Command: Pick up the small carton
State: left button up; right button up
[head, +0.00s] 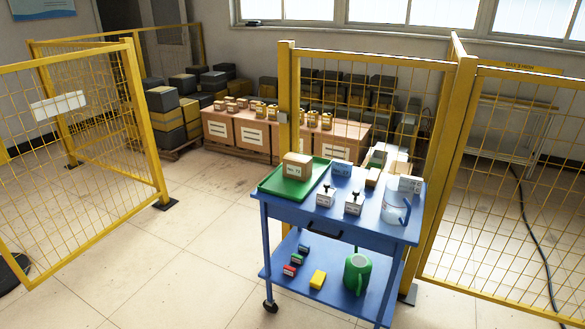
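A small brown carton (297,167) with a white label stands upright in the green tray (267,188) on the top of a blue cart (290,209). It sits toward the tray's back, with bare tray around it. A smaller tan box (372,178) stands farther right on the same cart top. The frame does not settle which of these is the carton named in the task. Neither of my grippers is in view.
Small labelled boxes, including a blue one (341,169), and a white mug (396,206) share the cart top. Yellow mesh fencing (285,110) stands behind. Floor left of the cart is clear.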

aim_at(295, 166)
jog(key=i+j+z, duration=0.1)
jog(key=i+j, duration=0.3)
jog(key=i, duration=0.15)
jog(key=i+j+z, duration=0.1)
jog(key=i+j, duration=0.35)
jog(key=i, duration=0.1)
